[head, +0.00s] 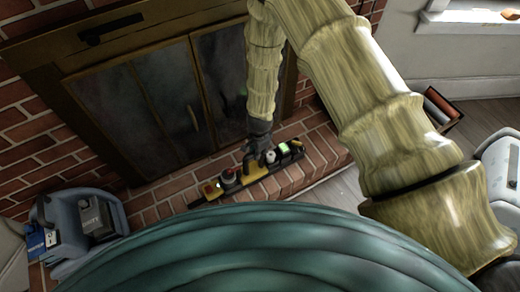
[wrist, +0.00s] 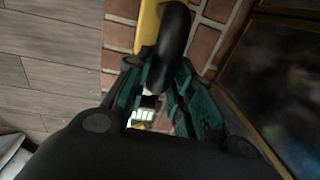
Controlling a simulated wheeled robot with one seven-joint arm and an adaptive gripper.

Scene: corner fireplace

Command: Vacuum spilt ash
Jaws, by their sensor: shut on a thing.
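A long yellow-and-black handheld device (head: 228,181), seemingly the vacuum, lies over or on the brick hearth in front of the fireplace. It has a green-lit part at its right end and red and dark parts at its left. My gripper (head: 261,149) reaches down to its middle from above. In the wrist view my gripper's teal fingers (wrist: 164,88) are shut on its curved black handle (wrist: 174,42), with its yellow body (wrist: 147,25) beyond. Whether the device touches the bricks is unclear. I cannot make out any spilt ash.
The fireplace's glass doors (head: 150,105) are closed behind the hearth (head: 160,210). A blue-grey caddy (head: 75,262) with a black boxed item stands at lower left. A wooden box (head: 443,110) with brown rolls stands right of the hearth. Some wooden floor (head: 345,195) is clear.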

